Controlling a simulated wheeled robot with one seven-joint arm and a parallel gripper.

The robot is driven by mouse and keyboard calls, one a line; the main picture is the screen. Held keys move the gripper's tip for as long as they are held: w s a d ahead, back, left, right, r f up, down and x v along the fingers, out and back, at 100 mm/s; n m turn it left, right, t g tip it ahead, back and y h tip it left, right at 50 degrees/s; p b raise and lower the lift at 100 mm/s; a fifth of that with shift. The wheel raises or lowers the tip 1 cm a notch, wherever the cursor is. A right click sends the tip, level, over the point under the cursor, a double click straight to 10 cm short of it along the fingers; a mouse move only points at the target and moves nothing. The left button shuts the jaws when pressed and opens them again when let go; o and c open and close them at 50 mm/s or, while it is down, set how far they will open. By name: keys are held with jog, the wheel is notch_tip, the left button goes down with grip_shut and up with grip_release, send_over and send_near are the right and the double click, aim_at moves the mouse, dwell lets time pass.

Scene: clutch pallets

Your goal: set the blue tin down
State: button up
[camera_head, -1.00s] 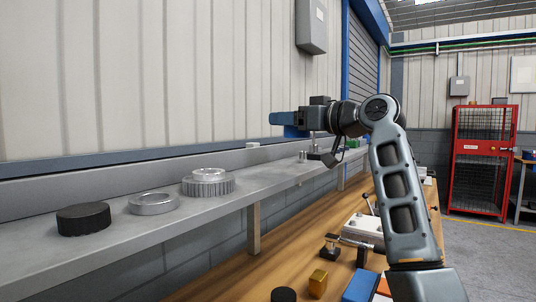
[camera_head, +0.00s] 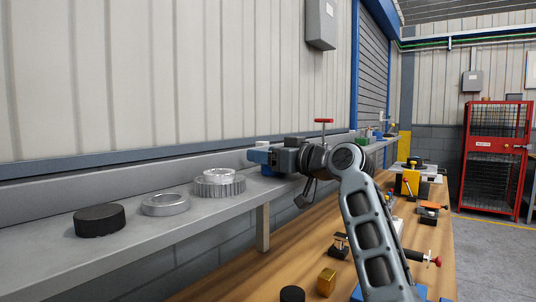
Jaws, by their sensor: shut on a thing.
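My gripper (camera_head: 268,157) is at the end of the arm, pointing left over the grey shelf (camera_head: 135,243). It is shut on a blue thing, which I take to be the blue tin (camera_head: 258,156). Only a small blue part of it shows at the jaws. It is just right of and a little above the silver toothed gear (camera_head: 220,188), apart from it in the picture. I cannot tell whether it touches the shelf.
A black disc (camera_head: 99,220) and a silver ring (camera_head: 166,205) stand left of the gear on the shelf. The wooden bench (camera_head: 240,273) below holds a gold block (camera_head: 326,281), a black cylinder (camera_head: 292,294) and several fixtures. A red cage cabinet (camera_head: 495,155) stands at right.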

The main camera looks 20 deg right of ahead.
jog(key=o, duration=1.1)
jog(key=shift+f, duration=0.1)
